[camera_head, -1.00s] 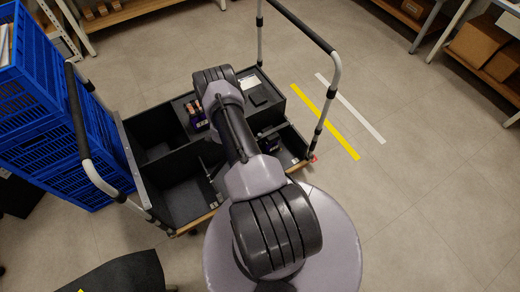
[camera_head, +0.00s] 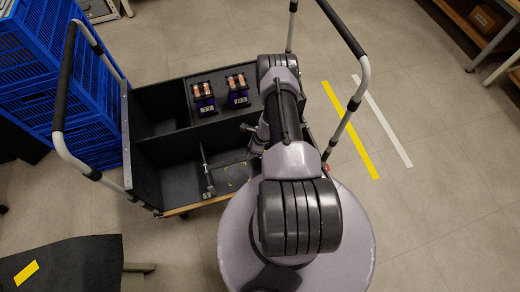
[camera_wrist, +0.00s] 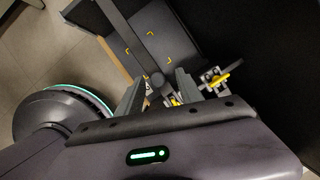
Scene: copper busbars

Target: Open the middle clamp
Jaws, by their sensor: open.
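A clamp with a yellow lever (camera_wrist: 219,78) stands just right of the right finger. Another yellow clamp part (camera_wrist: 173,101) shows low between the fingers, mostly hidden by my gripper body. I cannot tell which of these is the middle clamp, nor whether either is closed. In the head view, my arm covers the right part of the cart and hides the clamps there.
The black cart (camera_head: 160,149) has walled compartments and upright handles. Two purple units with copper bars (camera_head: 203,98) (camera_head: 238,91) sit on its back right panel. A dark bar (camera_wrist: 119,24) crosses beside yellow corner marks.

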